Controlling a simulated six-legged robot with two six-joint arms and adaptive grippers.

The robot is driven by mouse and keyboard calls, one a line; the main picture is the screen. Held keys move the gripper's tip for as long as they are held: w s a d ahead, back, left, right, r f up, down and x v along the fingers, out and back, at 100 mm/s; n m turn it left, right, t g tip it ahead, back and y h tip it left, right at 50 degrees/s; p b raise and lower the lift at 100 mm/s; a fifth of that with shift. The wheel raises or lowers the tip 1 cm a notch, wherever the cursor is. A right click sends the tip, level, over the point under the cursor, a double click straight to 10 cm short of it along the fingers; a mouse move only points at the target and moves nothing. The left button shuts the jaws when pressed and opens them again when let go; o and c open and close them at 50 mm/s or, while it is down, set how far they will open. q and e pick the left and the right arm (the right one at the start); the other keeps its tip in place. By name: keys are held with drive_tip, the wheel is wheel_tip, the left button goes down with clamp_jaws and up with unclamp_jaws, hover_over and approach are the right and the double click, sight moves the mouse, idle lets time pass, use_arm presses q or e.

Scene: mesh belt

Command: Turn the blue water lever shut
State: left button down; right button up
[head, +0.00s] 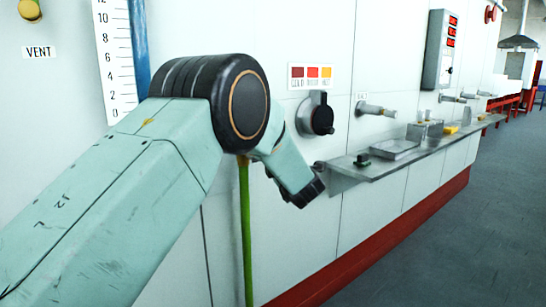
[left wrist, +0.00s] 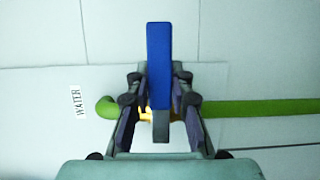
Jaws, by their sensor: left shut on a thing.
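The blue water lever (left wrist: 159,60) stands between the fingers of my left gripper (left wrist: 160,118) in the left wrist view. The gripper is shut on it. The lever is a flat blue bar with a grey lower end, lying across the line of the green pipe (left wrist: 255,107). A bit of yellow shows behind the fingers. A WATER label (left wrist: 76,102) is on the wall to the left. My right gripper is in neither view.
A metal shelf (head: 405,157) with small items runs along the white wall to the right. A black rotary knob (head: 321,115) and a pipe stub (head: 374,110) stick out above it. The grey floor (head: 450,250) at right is clear.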

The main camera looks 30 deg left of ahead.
use_arm(q)
drive_tip(key=c, duration=1.2)
unclamp_jaws()
drive_tip(key=shift+o, duration=0.2)
drive_tip(key=v, duration=1.2)
